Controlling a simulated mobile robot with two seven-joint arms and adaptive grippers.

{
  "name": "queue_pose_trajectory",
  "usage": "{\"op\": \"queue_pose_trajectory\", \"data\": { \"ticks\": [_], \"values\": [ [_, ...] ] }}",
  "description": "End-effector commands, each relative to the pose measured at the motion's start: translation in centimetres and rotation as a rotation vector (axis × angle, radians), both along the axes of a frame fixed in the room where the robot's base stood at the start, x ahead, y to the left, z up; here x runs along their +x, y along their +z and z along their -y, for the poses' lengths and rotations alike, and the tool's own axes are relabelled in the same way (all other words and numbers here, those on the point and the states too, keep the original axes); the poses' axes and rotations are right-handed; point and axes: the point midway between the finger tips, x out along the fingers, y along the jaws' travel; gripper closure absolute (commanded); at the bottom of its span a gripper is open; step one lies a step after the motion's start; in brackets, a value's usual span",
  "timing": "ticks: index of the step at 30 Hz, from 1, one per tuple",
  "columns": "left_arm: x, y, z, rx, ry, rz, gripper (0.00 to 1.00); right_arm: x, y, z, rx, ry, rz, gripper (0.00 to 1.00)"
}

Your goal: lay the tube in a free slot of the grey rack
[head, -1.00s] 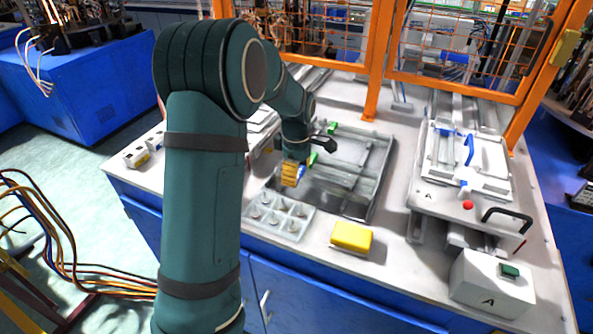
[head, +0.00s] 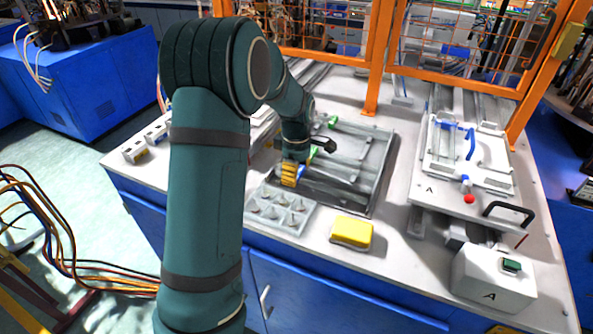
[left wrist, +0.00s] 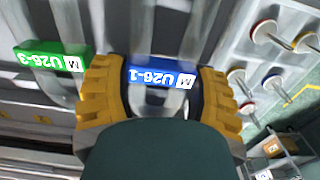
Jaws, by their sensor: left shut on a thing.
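My left gripper (head: 289,174) has yellow fingers and is over the left front part of the grey rack (head: 384,165), just behind the peg tray. In the left wrist view the gripper (left wrist: 157,78) is shut on the tube, whose blue tag (left wrist: 150,74) reads U26-1. The blue tag also shows beside the fingers in the head view (head: 301,171). The tube's clear body is hard to make out, and I cannot tell if it touches the rack. A green tag (left wrist: 52,57) reading U26-3 is beside the left finger. My right gripper is out of view.
The pale peg tray (head: 252,219) with several pegs stands in front of the rack. A yellow block (head: 351,233) lies on the white table to its right. A white fixture with a black handle (head: 509,211) and a white button box (head: 493,281) stand at the right. An orange fence is behind.

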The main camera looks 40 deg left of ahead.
Motion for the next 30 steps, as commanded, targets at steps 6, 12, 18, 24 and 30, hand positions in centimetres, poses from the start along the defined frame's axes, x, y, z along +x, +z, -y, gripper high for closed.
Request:
{"op": "queue_pose_trajectory", "data": {
  "ticks": [6, 12, 18, 24, 30],
  "values": [
    [0.0, -0.2, 0.0, 0.000, 0.000, -0.001, 0.75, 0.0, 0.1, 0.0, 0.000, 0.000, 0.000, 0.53],
    [0.0, -0.3, 0.0, 0.000, 0.000, 0.000, 0.75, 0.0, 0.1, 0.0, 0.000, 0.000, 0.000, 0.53],
    [0.0, -0.2, 0.0, 0.000, 0.000, 0.000, 0.02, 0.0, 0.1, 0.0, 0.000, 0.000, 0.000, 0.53],
    [0.0, -0.2, 0.0, 0.000, 0.000, 0.000, 0.02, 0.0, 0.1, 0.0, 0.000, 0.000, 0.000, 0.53],
    [0.1, 1.1, 0.0, 0.001, -0.001, 0.004, 0.02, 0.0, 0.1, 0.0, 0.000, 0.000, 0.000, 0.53]
  ]
}}
